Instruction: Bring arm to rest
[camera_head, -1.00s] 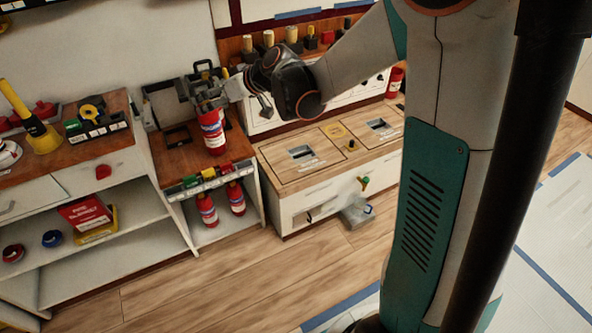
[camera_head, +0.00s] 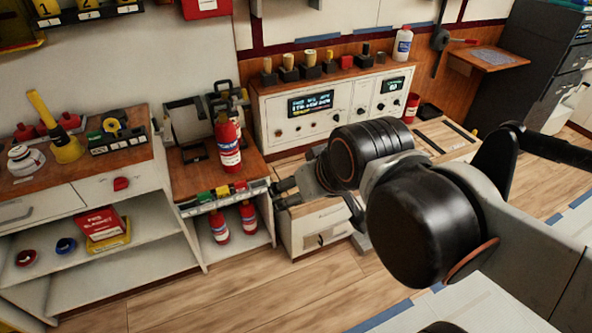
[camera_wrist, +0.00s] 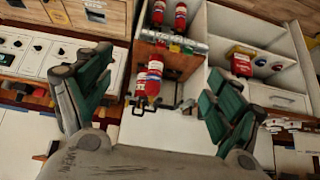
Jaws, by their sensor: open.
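My gripper (camera_head: 284,190) is in front of the counter in the head view, to the right of and below the red fire extinguisher (camera_head: 228,145). That extinguisher stands upright on the brown countertop (camera_head: 196,180). In the wrist view the green fingers of my gripper (camera_wrist: 158,100) are spread wide. The extinguisher shows between and beyond them (camera_wrist: 153,78), apart from both fingers. My gripper holds nothing. My arm reaches in from the right in the head view and hides part of the low white cabinet.
Two extinguishers (camera_head: 219,227) (camera_head: 248,217) stand on the shelf below the counter. A white control panel (camera_head: 330,105) is behind my wrist. A low white cabinet (camera_head: 315,222) lies close under my gripper. The wooden floor (camera_head: 250,290) in front is clear.

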